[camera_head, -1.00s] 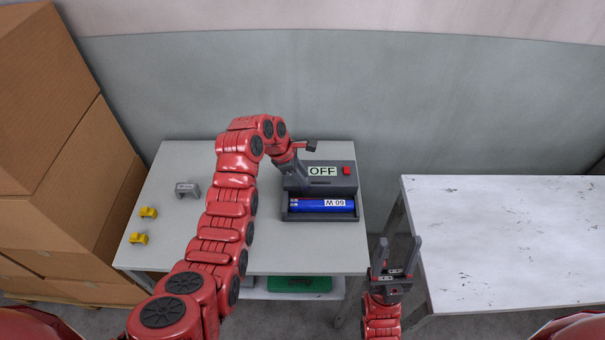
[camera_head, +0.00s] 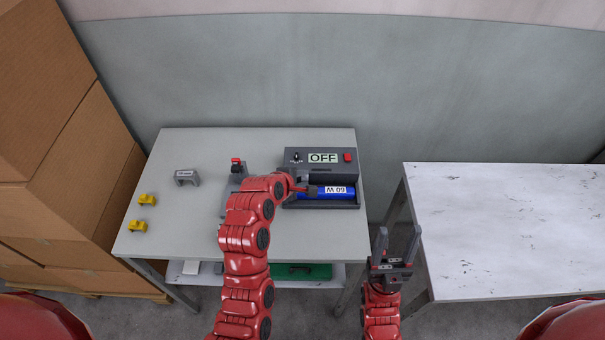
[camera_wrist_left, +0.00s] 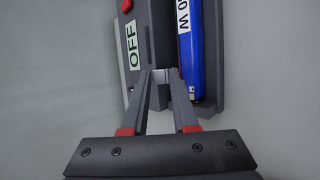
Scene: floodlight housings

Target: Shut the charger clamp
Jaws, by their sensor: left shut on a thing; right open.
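The dark grey charger (camera_head: 333,170) stands on the left table, with an OFF display, a red button and a small knob on top. A blue cylinder marked 60 W (camera_head: 338,192) lies in its front trough; it also shows in the wrist view (camera_wrist_left: 188,60). My left gripper (camera_head: 308,190) is at the trough's left end. In the wrist view its fingers (camera_wrist_left: 160,82) are closed on a small grey part beside the cylinder, seemingly the charger clamp (camera_wrist_left: 158,98). The arm and fingers hide most of that part. My right gripper (camera_head: 396,248) is open and empty, in front of the table gap.
A dark fixture with a red top (camera_head: 237,170) stands left of the charger, partly behind my left arm. A grey bracket (camera_head: 187,177) and two yellow pieces (camera_head: 147,200) lie further left. Cardboard boxes (camera_head: 50,130) are at left; a worn white table (camera_head: 510,230) at right is bare.

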